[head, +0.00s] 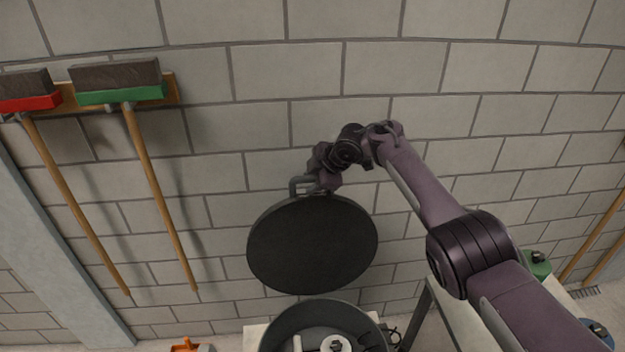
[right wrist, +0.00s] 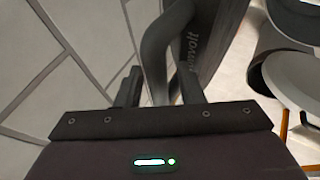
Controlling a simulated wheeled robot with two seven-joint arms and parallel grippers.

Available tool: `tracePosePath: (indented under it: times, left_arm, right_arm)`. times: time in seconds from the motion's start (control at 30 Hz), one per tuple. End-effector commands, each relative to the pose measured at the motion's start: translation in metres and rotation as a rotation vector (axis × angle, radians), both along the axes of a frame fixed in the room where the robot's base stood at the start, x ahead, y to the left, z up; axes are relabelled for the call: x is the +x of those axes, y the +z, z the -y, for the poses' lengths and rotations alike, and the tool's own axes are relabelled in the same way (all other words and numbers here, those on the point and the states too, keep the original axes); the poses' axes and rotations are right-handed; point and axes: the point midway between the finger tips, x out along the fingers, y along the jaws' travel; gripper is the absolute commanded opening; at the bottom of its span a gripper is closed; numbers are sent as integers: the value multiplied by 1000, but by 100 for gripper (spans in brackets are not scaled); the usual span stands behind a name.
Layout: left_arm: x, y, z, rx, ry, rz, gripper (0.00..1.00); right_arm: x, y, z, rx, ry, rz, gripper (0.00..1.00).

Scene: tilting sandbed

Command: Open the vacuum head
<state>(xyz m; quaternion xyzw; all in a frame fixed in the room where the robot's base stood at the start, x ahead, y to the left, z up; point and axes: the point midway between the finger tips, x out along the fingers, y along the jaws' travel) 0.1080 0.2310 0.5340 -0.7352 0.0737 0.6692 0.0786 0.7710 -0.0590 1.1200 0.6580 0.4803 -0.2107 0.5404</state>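The vacuum head (head: 312,245) is a dark round lid in the middle of the head view. It is tilted up, apart from the dark round drum (head: 283,325) below it, whose open top shows light parts inside. Its grey handle (head: 296,184) is at its upper edge. My right gripper (head: 318,178) is at that handle. The lid's side with lettering (right wrist: 205,50) lies just beyond. My left gripper is not in view.
A block wall (head: 290,70) stands close behind the lid. Two brooms (head: 150,175) hang on it at left. An orange object (head: 190,346) is at the bottom edge. A pale table (head: 455,320) and a green container (head: 537,264) stand at right, partly behind my arm.

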Motion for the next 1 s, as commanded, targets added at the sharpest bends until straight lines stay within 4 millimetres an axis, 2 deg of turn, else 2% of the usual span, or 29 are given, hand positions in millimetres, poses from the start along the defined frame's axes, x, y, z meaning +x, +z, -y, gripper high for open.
tracePosePath:
  times: [0.03, 0.2, 0.43, 0.7, 1.0]
  left_arm:
    - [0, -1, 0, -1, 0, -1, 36]
    - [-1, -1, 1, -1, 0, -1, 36]
    - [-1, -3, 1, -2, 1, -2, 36]
    - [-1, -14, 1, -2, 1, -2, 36]
    - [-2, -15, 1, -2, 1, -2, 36]
  right_arm:
    - [-3, -7, 0, -4, 2, -13, 39]
    - [-4, -3, 3, -2, 0, -10, 39]
    - [-13, 19, 13, -4, 0, -1, 39]
    - [-31, 52, 28, 0, 0, 1, 39]
    - [-36, 63, 32, 0, 0, 0, 39]
